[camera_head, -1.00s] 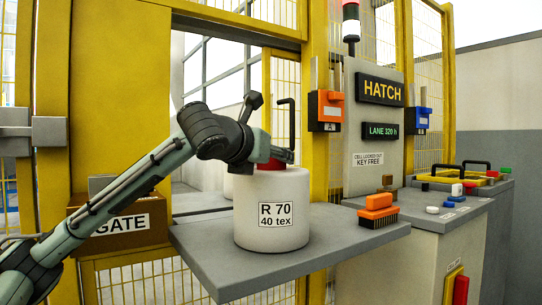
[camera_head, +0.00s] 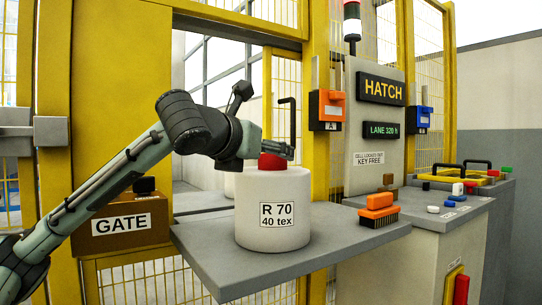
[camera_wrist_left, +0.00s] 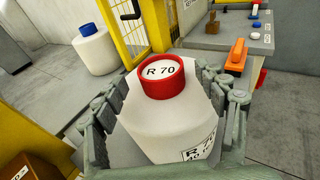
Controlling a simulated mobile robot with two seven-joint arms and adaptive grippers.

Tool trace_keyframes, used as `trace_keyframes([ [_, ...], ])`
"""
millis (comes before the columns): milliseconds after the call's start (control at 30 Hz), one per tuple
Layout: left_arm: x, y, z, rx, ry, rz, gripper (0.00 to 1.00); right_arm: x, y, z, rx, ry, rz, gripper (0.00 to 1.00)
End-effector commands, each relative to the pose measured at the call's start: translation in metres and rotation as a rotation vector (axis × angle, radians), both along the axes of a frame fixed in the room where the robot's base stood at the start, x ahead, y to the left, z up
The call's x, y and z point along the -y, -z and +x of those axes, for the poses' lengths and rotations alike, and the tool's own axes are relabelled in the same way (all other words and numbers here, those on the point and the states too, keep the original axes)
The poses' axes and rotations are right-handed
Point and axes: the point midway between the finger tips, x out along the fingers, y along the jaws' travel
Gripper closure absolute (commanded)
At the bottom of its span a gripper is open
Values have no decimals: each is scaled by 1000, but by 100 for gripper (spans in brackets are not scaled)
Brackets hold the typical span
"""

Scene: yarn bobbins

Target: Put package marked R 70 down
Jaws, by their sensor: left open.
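The package marked R 70 (camera_head: 272,228) is a white cylinder with a red top (camera_head: 271,161) and a label reading R 70, 40 tex. It stands upright on the grey shelf (camera_head: 215,265). My left gripper (camera_head: 283,148) is open at the package's top, reaching in from the left. In the left wrist view the package (camera_wrist_left: 165,125) sits between the spread fingers of the left gripper (camera_wrist_left: 165,105). I cannot tell whether a finger touches it. My right gripper is not in view.
An orange brush (camera_head: 378,210) lies on the shelf's right end. A brown GATE box (camera_head: 118,225) is at left by the yellow frame. A white package with a blue top (camera_wrist_left: 95,48) stands beyond the fence. The shelf's front is clear.

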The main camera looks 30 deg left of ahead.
Motion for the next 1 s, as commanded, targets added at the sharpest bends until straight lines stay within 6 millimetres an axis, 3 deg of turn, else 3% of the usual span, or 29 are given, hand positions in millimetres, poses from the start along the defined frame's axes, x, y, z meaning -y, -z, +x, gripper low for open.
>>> trace_keyframes([
  [200,8,-11,-46,4,-2,2,28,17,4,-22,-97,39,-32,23],
  [400,14,-16,-71,2,-1,1,28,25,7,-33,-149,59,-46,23],
  [1000,15,-16,-77,0,-1,-1,28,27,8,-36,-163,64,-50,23],
])
